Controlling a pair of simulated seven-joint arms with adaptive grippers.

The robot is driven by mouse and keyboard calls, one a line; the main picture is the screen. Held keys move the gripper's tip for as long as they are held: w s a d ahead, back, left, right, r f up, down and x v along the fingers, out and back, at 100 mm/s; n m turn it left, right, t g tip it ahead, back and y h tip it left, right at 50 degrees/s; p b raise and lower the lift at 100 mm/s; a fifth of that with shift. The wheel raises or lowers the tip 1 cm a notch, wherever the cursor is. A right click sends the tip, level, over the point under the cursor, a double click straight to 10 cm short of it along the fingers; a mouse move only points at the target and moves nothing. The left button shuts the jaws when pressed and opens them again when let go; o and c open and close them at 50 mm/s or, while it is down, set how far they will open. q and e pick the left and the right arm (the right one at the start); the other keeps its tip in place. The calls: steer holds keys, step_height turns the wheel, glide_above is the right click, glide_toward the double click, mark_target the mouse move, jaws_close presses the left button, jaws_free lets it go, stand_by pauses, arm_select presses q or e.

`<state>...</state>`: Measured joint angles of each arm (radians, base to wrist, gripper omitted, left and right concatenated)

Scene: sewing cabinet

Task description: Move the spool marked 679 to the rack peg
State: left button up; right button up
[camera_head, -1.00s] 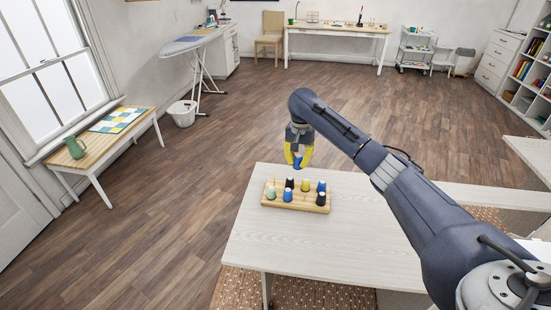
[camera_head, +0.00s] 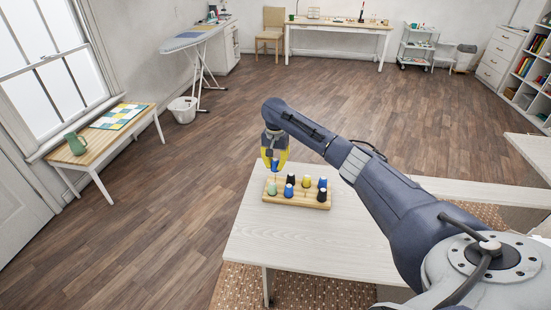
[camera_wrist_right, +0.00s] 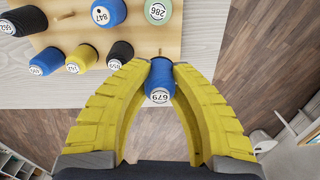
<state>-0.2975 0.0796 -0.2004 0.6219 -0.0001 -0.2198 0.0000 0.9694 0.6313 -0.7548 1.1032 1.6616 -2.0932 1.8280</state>
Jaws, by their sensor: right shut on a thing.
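The blue spool marked 679 (camera_wrist_right: 159,82) is between the yellow fingers of my right gripper (camera_wrist_right: 158,70), with its white label facing the wrist camera. In the head view my right gripper (camera_head: 274,158) is shut on this spool (camera_head: 275,164) above the back left corner of the wooden rack (camera_head: 313,203). A bare rack peg (camera_wrist_right: 160,50) shows just beyond the spool in the wrist view. I cannot tell whether the spool touches the peg. My left gripper is out of view.
The rack holds several other spools: green 286 (camera_wrist_right: 157,10), blue 847 (camera_wrist_right: 107,12), a yellow one (camera_wrist_right: 81,58), and black and blue ones. The rack stands on a pale table (camera_head: 330,240). The table around it is clear.

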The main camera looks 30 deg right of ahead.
steer(key=shift+f, duration=2.4)
stand_by(0.6)
steer(key=o, duration=0.9)
steer(key=shift+r, duration=6)
